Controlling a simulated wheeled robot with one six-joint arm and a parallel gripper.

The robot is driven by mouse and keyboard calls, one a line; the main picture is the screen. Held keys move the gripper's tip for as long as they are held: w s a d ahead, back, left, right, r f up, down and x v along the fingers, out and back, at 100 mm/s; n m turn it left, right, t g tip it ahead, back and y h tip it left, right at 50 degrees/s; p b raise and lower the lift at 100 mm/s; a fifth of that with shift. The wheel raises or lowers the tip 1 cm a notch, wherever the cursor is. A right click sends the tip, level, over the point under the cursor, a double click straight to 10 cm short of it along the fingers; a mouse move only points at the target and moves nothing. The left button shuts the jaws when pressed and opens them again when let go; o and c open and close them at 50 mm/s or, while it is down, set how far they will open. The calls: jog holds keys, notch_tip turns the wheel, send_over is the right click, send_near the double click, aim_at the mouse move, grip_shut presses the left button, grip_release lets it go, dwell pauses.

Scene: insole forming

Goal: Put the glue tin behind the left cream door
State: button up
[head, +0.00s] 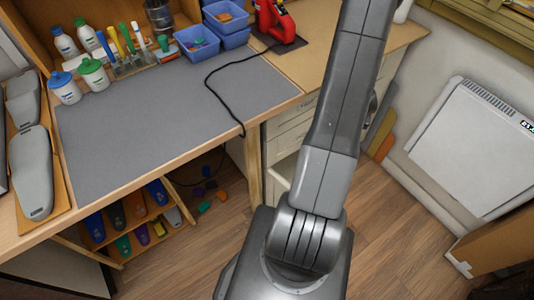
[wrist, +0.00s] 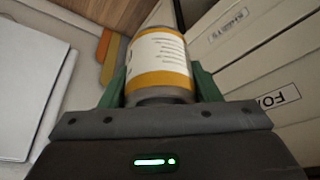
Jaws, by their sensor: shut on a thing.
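In the wrist view, a tin (wrist: 158,62) with a white label and orange-yellow bands sits between the green fingers of my gripper (wrist: 160,85). The fingers are shut on its sides. Cream drawer fronts (wrist: 255,75) with labels stand just to the right of the tin. In the head view, the cream cabinet front (head: 290,130) shows under the right part of the bench, partly hidden by my arm. My gripper and the tin are not visible in the head view. I cannot make out a left cream door clearly.
A grey mat (head: 180,120) covers the bench, with bottles (head: 92,74) and blue bins (head: 197,42) at its back. A black cable hangs over the bench edge. A white panel unit (head: 475,140) stands at right. Wooden floor (head: 390,240) is open between.

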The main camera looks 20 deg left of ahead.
jog(key=a+f+n+g+y+b, duration=0.1)
jog(key=a+f+n+b, duration=0.2)
jog(key=f+b, duration=1.15)
jog(key=a+f+n+y+b, duration=0.1)
jog(key=a+f+n+b, duration=0.3)
jog(key=f, duration=1.9)
jog(key=a+f+n+g+y+b, duration=0.1)
jog(key=a+f+n+b, duration=0.15)
jog(key=f+b, duration=1.25)
jog(key=w+a+f, duration=0.1)
jog(key=w+a, duration=0.2)
jog(key=a, duration=0.1)
jog(key=w+a+f+p, duration=0.1)
jog(key=w+a, duration=0.3)
jog(key=a, duration=0.1)
jog(key=w+a+f+p, duration=0.1)
jog(key=w+a+f, duration=0.1)
jog(key=w+a, duration=0.2)
jog(key=shift+w+a, duration=0.25)
jog(key=shift+a, duration=0.2)
jog(key=shift+f+b, duration=0.7)
jog(key=shift+f, duration=1)
jog(key=shift+f, duration=0.2)
jog(key=o, duration=1.1)
jog(key=shift+r, duration=0.1)
